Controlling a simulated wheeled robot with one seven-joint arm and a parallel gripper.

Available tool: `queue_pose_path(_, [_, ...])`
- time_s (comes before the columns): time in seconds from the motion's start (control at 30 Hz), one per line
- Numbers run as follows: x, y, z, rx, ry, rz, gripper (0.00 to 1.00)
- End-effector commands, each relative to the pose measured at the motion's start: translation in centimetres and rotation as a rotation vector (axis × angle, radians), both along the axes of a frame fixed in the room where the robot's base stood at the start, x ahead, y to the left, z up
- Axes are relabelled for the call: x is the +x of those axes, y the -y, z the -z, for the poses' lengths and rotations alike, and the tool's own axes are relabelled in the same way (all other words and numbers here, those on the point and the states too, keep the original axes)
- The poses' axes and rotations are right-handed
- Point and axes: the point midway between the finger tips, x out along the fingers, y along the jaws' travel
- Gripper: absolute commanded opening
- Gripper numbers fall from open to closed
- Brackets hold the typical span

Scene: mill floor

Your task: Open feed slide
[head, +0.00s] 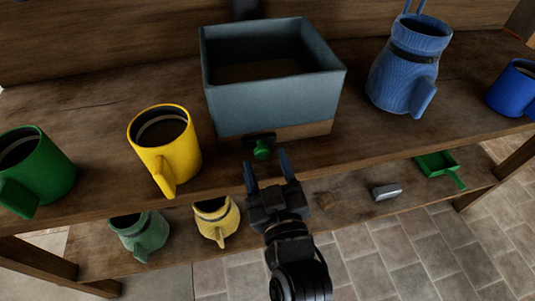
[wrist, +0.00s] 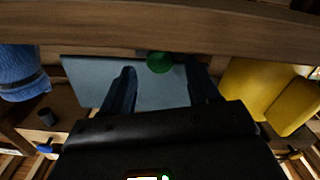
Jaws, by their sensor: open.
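A blue-grey open-topped hopper box (head: 270,105) stands on the upper shelf, with dark contents inside. A green knob (head: 262,150) sticks out at the front of its base from a dark plate, which I take to be the feed slide. My gripper (head: 267,164) is open and empty, just in front of the knob with its fingers pointing at it. In the wrist view the knob (wrist: 160,62) shows between the two fingertips (wrist: 160,70), and the hopper (wrist: 84,80) is behind them. Whether a finger touches the knob I cannot tell.
A yellow mug (head: 165,148) and a green mug (head: 36,170) stand left of the hopper. A blue jug (head: 405,72) and a blue mug (head: 514,90) stand right. The lower shelf holds two jugs, a small brown block, a grey piece and a green scoop (head: 438,164).

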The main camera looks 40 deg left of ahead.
Motion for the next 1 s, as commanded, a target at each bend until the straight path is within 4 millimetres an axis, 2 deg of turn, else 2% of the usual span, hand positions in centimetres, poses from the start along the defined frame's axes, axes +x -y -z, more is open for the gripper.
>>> queue_pose_path(0.2, [1.4,-1.6,0.0,0.0,0.0,0.001,0.6])
queue_pose_path(0.53, [1.7,-1.9,0.0,0.0,0.0,0.001,0.6])
queue_pose_path(1.0, [1.6,-1.9,0.0,0.0,0.0,0.001,0.15])
